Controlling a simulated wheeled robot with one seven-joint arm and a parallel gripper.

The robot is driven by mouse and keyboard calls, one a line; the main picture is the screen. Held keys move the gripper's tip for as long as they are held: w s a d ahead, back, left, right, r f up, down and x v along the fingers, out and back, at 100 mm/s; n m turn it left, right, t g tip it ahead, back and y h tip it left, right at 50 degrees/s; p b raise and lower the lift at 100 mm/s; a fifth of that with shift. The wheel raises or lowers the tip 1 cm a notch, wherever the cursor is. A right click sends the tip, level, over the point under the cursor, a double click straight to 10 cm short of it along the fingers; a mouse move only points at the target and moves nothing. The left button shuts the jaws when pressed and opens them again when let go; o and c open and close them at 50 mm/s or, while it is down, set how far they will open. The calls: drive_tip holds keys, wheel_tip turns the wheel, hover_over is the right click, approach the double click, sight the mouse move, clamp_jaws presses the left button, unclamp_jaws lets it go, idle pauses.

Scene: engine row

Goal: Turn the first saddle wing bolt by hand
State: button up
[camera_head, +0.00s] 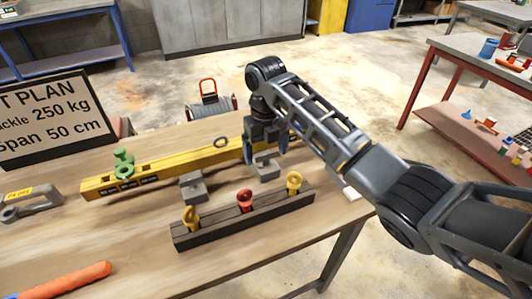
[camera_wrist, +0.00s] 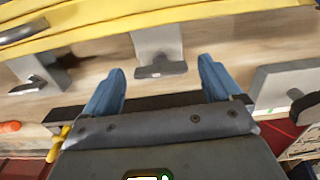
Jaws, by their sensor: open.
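Grey saddle blocks sit along a yellow beam (camera_head: 160,169) on the wooden table. In the head view one saddle (camera_head: 193,187) is left of my gripper (camera_head: 265,149) and another (camera_head: 266,167) is just below it. My gripper is open and empty, its blue fingers pointing down. The wrist view shows saddles at left (camera_wrist: 40,72), middle (camera_wrist: 157,42) and right (camera_wrist: 285,85). The middle one's dark wing bolt (camera_wrist: 162,70) appears between my open fingertips; contact cannot be told. Darker wing bolts also show on the left (camera_wrist: 27,86) and right saddles. Which is first is not marked.
A dark rack (camera_head: 245,217) with yellow and red pieces stands in front of the beam. A green shackle (camera_head: 123,164) sits on the beam's left part, and a ring (camera_head: 222,142) stands near its middle. A sign (camera_head: 45,120) is at left; an orange bar (camera_head: 65,281) lies front left.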

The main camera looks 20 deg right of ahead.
sight(266, 155)
wheel_tip(266, 155, up, 7)
drive_tip(key=shift+f+b, duration=0.15)
drive_tip(key=shift+b, duration=0.35)
drive_tip(key=shift+s, duration=0.15)
